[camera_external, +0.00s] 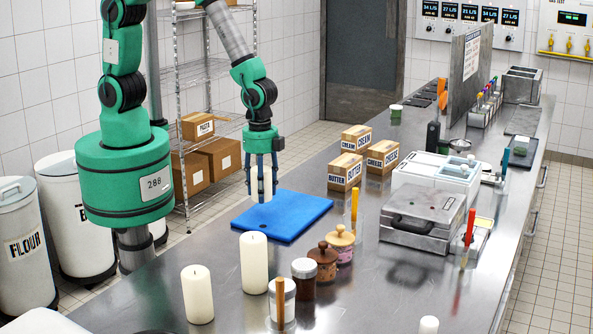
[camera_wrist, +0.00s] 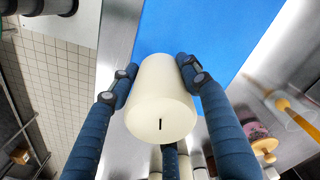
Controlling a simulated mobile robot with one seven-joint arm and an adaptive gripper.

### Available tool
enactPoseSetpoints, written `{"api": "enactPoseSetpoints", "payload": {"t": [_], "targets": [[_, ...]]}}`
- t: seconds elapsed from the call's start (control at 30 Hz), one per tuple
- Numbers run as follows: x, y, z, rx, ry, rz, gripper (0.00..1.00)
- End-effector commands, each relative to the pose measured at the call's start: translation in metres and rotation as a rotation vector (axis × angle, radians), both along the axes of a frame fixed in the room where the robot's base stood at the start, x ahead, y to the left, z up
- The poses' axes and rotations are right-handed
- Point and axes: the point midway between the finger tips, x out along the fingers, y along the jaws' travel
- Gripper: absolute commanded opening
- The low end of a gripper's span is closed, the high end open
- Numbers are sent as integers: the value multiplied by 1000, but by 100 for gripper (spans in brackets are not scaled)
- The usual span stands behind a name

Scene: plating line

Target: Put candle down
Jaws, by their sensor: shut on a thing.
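My gripper (camera_external: 263,178) is shut on a cream candle (camera_external: 264,186) and holds it upright over the blue board (camera_external: 290,210). In the wrist view the candle (camera_wrist: 158,100) sits between my dark blue fingers (camera_wrist: 160,80), with its wick end toward the camera. The blue board (camera_wrist: 215,30) lies beyond it. I cannot tell whether the candle's base touches the board. Two more cream candles, a tall one (camera_external: 254,262) and a shorter one (camera_external: 197,294), stand on the steel counter in front of the board.
Jars (camera_external: 304,278) with brown and pink contents (camera_external: 341,244) stand right of the tall candle. Cardboard boxes (camera_external: 345,171) stand behind the board. A closed press (camera_external: 420,214) is at the right. The board around the candle is clear.

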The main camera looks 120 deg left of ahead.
Motion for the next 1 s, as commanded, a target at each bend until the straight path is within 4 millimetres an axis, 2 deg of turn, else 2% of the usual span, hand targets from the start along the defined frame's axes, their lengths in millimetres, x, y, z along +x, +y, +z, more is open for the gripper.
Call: {"api": "enactPoseSetpoints", "payload": {"t": [0.2, 0.43, 0.63, 1.0], "targets": [[39, 2, -4, 0, 0, 0, 13], [70, 4, -6, 0, -1, 0, 13], [79, 4, -7, 0, -1, 0, 13], [78, 4, -10, 0, 0, 0, 13]]}}
